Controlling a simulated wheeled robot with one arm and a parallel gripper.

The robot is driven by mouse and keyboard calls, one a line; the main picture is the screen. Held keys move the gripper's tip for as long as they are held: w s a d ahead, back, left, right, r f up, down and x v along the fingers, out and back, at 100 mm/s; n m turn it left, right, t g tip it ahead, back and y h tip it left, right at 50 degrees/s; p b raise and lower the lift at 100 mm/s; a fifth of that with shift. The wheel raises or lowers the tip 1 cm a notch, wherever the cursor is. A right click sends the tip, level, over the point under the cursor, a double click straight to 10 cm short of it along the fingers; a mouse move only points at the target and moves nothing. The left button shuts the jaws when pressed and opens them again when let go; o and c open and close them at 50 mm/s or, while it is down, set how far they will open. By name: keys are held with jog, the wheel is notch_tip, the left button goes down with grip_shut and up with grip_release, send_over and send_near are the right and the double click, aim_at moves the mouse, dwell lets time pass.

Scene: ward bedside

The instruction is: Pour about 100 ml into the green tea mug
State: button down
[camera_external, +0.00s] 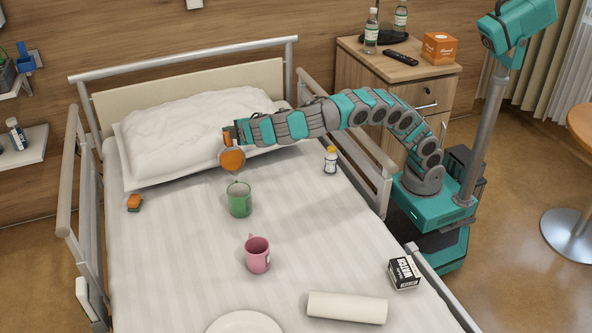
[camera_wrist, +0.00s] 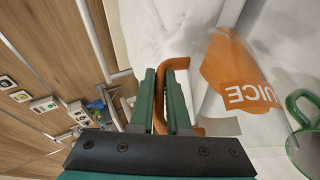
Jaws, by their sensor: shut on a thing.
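My gripper (camera_wrist: 166,100) is shut on the orange handle (camera_wrist: 158,82) of a clear jug with an orange JUICE label (camera_wrist: 235,75). In the external view my gripper (camera_external: 230,136) holds the jug (camera_external: 232,160) above the bed, near the pillow. The jug looks tilted, its lower end toward the green mug. The green mug (camera_external: 239,200) stands upright on the bed, below and just in front of the jug. It also shows at the right edge of the wrist view (camera_wrist: 296,108). I cannot tell the liquid level in either, or whether a stream falls.
A pink mug (camera_external: 257,256) stands nearer the camera. A yellow-capped bottle (camera_external: 330,161) stands to the right. An orange-and-green block (camera_external: 134,203) lies to the left. A black-and-white box (camera_external: 405,273), white roll (camera_external: 346,308) and plate (camera_external: 243,325) lie toward the front. The pillow (camera_external: 180,135) is behind.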

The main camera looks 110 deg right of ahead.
jog(key=shift+a+r+h, duration=0.3)
jog(key=shift+r+h, duration=0.05)
jog(key=shift+h, duration=0.05)
jog(key=shift+a+r+n+h+b, duration=0.3)
jog(key=shift+a+r+h+b, duration=0.1)
jog(key=shift+a+r+h, duration=0.2)
jog(key=shift+w+a+r+h, duration=0.15)
jog(key=shift+a+r+h, duration=0.15)
jog(key=shift+a, duration=0.35)
jog(key=shift+a+r+t+h, duration=0.2)
jog(key=shift+a+t+h, duration=0.1)
jog(key=shift+a, duration=0.1)
dwell(0.6)
jog(key=shift+a+r+n+h, duration=0.3)
jog(key=shift+a+r+n, duration=0.05)
jog(key=shift+r+n, duration=0.05)
dwell(1.2)
